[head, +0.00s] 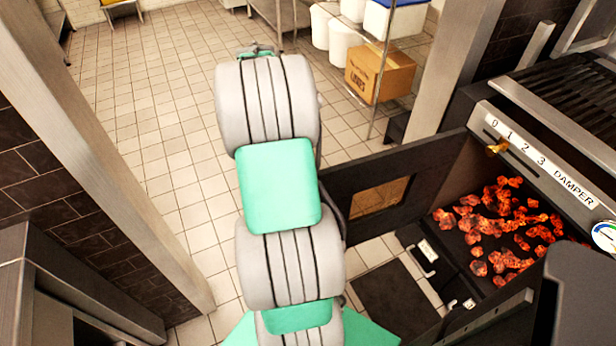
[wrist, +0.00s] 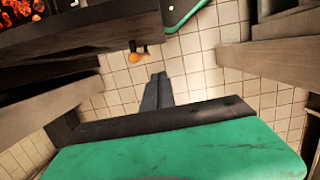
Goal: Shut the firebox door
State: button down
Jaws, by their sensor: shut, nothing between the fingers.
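The firebox door (head: 342,178) is a black panel with a small window. It stands open, swung out from the firebox (head: 455,185), where glowing coals (head: 510,235) show in the head view. Coals also show at the top left corner of the wrist view (wrist: 18,10). My arm reaches forward to the left of the door and covers part of its near edge. My gripper (wrist: 158,78) is shut and empty, its dark fingers together over the tiled floor. In the head view it is mostly hidden behind my arm.
A brass damper knob (head: 497,147) sits on the numbered plate above the coals. A steel post (head: 130,170) stands left and another post (head: 450,75) stands beyond the door. A cardboard box (head: 380,73) sits at the back. Tiled floor (head: 165,100) is clear ahead and left.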

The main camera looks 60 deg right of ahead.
jog(key=s+d+f, duration=0.1)
jog(key=s+d, duration=0.2)
jog(key=d, duration=0.1)
jog(key=s+a+f, duration=0.3)
jog(key=s+f, duration=0.2)
jog(key=f, duration=0.4)
jog(key=shift+s+a+f+m+y, duration=0.2)
jog(key=shift+s+m+y, duration=0.05)
jog(key=shift+m+y, duration=0.15)
jog(key=shift+d, duration=0.1)
